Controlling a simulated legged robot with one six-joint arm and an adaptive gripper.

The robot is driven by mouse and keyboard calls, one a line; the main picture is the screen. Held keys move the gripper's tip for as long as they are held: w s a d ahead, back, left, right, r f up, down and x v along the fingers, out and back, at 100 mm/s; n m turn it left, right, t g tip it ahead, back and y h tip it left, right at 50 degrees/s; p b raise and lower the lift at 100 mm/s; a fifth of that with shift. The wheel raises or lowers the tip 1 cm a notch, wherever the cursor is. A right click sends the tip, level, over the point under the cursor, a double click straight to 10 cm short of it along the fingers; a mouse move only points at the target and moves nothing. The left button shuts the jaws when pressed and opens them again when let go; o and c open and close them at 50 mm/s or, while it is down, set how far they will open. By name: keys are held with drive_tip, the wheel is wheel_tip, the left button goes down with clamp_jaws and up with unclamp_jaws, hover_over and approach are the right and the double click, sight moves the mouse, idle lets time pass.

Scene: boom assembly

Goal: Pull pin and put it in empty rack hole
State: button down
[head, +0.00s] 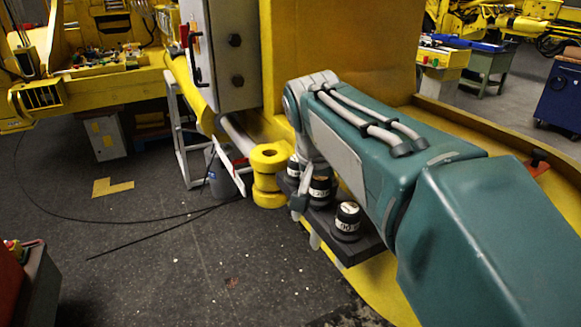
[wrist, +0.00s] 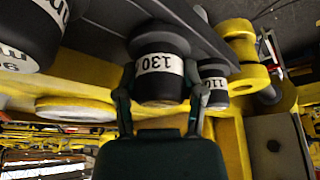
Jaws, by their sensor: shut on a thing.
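A black pin with a white band reading 130 (wrist: 160,66) stands between the fingers of my gripper (wrist: 160,92) in the wrist view. The fingers are shut on it, one on each side. The dark rack (head: 368,247) lies under my arm on the yellow structure; its plate also shows in the wrist view (wrist: 180,12). A pin marked 110 (wrist: 213,82) stands beside the held pin, to the right. A larger-looking pin (wrist: 28,38) stands to the left; in the head view it is the nearest pin (head: 347,218). I cannot make out an empty hole.
A yellow spool-shaped roller (head: 269,176) stands just left of the rack. A grey cabinet (head: 225,55) rises behind it. A white frame (head: 185,130) stands farther left. Dark floor (head: 220,260) left of the rack is mostly clear, with black cables lying on it.

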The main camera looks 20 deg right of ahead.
drive_tip(key=shift+f, duration=0.15)
drive_tip(key=shift+c, duration=0.6)
unclamp_jaws()
drive_tip(key=v, duration=1.2)
